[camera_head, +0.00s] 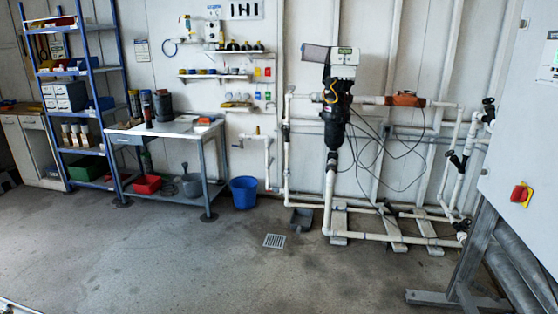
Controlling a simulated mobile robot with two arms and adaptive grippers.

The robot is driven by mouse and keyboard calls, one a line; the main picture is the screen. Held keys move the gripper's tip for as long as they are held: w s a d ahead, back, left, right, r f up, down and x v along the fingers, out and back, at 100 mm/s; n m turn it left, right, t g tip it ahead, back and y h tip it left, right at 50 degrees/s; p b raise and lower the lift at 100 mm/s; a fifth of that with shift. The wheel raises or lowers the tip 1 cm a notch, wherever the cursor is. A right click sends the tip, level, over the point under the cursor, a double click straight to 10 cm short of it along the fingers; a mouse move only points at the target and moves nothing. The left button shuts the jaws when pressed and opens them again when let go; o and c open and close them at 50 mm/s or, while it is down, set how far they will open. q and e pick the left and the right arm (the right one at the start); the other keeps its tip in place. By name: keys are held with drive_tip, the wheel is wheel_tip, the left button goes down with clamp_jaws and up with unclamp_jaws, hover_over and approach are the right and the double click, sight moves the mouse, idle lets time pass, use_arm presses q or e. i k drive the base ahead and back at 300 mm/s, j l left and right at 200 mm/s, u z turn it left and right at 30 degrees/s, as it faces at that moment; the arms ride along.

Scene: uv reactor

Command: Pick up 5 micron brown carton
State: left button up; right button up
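The blue-framed shelf rack (82,34) stands at the left against the wall. On one of its lower shelves are several small brown cartons or holders (88,142) with pale upright tops. They are too small for me to read any label, so I cannot tell which one is marked 5 micron. Neither of my grippers is in view.
A workbench (180,128) with dark cylinders stands right of the rack, with a red bin (146,184) and grey bucket beneath. A blue bucket (243,192) stands beside it. White piping (330,190) and a grey cabinet (520,150) are at right. The middle floor is clear.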

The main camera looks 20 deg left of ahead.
sight(78, 142)
drive_tip(key=i+u, duration=0.2)
drive_tip(key=i, duration=0.45)
drive_tip(key=i+u, duration=0.25)
drive_tip(key=i, duration=0.35)
drive_tip(key=i+l+u, duration=0.2)
drive_tip(key=i, duration=0.45)
drive_tip(key=i+j+u, duration=0.2)
drive_tip(key=u, duration=0.3)
drive_tip(key=i+u, duration=0.8)
drive_tip(key=u, duration=0.2)
drive_tip(key=i+l+u, duration=0.2)
drive_tip(key=u, duration=0.3)
drive_tip(key=i+u, duration=0.35)
drive_tip(key=i, duration=3.7)
drive_tip(key=i+z, duration=0.8)
drive_tip(key=i, duration=0.15)
drive_tip(key=i+j+z, duration=0.25)
drive_tip(key=i+z, duration=0.2)
drive_tip(key=i+j+z, duration=0.4)
